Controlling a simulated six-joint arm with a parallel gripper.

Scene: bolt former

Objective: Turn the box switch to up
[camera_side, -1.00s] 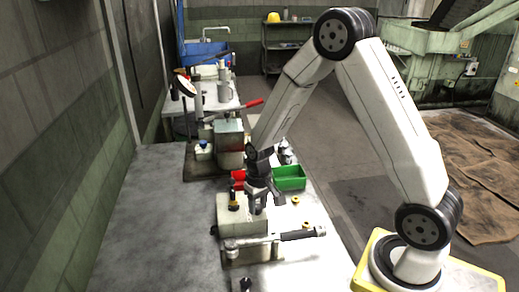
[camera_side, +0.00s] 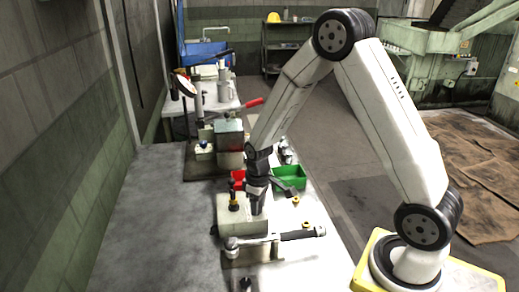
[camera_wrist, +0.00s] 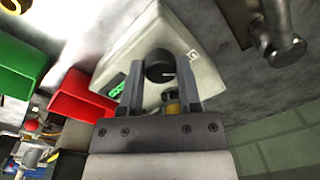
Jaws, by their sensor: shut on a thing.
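The box switch is a pale grey-beige box (camera_side: 241,222) on the bench in the side view, below my gripper. In the wrist view its top face (camera_wrist: 189,38) carries a round black knob with a white pointer line (camera_wrist: 160,66). The line points roughly to the right in that view. A green label (camera_wrist: 117,89) and a small square mark (camera_wrist: 193,55) lie on either side of the knob. My gripper (camera_wrist: 164,72) is shut on the knob, one finger on each side. In the side view my gripper (camera_side: 257,208) hides the knob.
A yellow-and-black part (camera_side: 234,201) stands on the box beside my gripper. Red (camera_side: 238,177) and green (camera_side: 290,177) bins sit behind. A long-handled metal tool (camera_side: 275,239) lies in front. Brass nuts (camera_side: 296,201) lie to the right. The bench at left is clear.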

